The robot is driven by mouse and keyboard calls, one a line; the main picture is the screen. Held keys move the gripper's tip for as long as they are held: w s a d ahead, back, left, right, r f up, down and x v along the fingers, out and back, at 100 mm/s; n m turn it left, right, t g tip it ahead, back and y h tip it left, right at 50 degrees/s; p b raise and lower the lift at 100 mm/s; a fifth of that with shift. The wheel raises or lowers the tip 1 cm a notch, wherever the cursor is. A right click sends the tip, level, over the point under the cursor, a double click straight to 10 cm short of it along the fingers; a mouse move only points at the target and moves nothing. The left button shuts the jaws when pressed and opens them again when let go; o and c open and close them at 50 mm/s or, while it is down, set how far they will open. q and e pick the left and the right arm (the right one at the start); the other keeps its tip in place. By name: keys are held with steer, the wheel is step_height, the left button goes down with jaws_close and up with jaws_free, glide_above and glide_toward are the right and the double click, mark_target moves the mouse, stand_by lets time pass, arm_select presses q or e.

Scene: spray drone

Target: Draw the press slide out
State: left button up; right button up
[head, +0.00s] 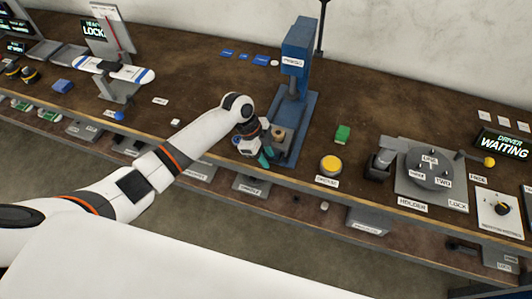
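The blue press (299,75) with a white "PRESS" label stands upright near the middle of the bench. Its blue base (301,127) reaches toward the front edge, and a small tan round part (278,133) sits low at its front. The slide cannot be told clearly from the base; my gripper and wrist cover part of this area. My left gripper (264,158) is at the front left of the press base, fingers pointing down and toward the front edge. Whether it touches or holds anything cannot be seen. My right gripper is not in view.
A "DRIVER WAITING" display (503,146) stands at far right. A white-and-blue drone arm (115,70) rests on a stand at left.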

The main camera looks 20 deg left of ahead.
arm_select(q)
steer(key=shift+w+a, duration=0.1)
steer(key=shift+a+r, duration=0.1)
steer(key=shift+r, duration=0.2)
steer(key=b+v, duration=0.3)
steer(key=v, duration=0.8)
steer(key=shift+r, duration=0.25)
steer(key=shift+f, duration=0.1)
